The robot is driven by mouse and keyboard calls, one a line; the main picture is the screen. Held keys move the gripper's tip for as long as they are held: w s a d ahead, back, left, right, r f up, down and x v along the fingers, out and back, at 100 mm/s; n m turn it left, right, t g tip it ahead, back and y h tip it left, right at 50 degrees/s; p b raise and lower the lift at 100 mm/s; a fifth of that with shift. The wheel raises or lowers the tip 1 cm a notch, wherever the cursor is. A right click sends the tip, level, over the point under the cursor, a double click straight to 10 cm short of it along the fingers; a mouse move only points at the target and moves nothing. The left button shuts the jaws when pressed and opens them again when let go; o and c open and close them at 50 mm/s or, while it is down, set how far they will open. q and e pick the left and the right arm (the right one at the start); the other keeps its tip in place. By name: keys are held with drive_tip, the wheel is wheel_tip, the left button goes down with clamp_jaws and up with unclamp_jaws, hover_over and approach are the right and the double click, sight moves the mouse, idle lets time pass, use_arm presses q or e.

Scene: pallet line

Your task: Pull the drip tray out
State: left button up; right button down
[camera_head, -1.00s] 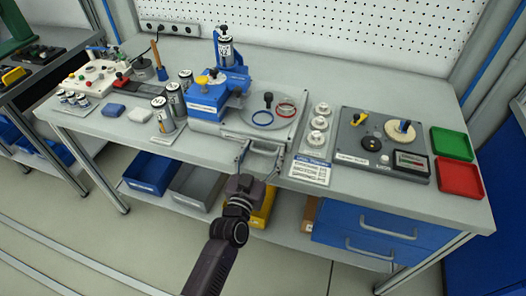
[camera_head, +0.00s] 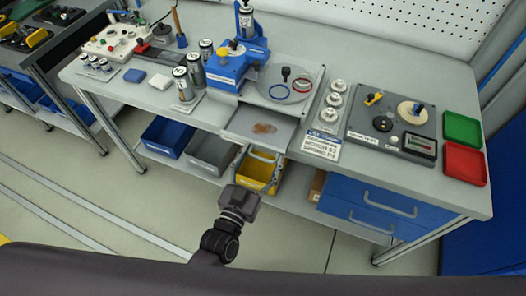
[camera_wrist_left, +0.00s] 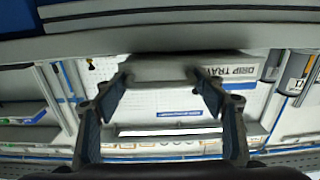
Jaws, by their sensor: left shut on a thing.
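The drip tray (camera_head: 262,126) is a shallow grey tray with a brown stain on its floor. In the head view it sticks out of the bench front below the blue press. Its grey front with the words DRIP TRAY shows in the wrist view (camera_wrist_left: 233,72). My left gripper (camera_head: 262,158) is at the front of the tray, above the yellow bin. In the wrist view my left gripper (camera_wrist_left: 160,80) has its two fingers on either side of the grey handle (camera_wrist_left: 160,70), and is shut on it. My right gripper is not in view.
The blue press (camera_head: 232,68) stands on the bench behind the tray. Blue, grey and yellow bins (camera_head: 258,176) sit on the shelf below. Blue drawers (camera_head: 385,205) are at the right. The floor in front of the bench is clear.

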use_arm(q)
drive_tip(key=shift+d, duration=0.1)
drive_tip(key=o, duration=1.4)
drive_tip(key=v, duration=1.2)
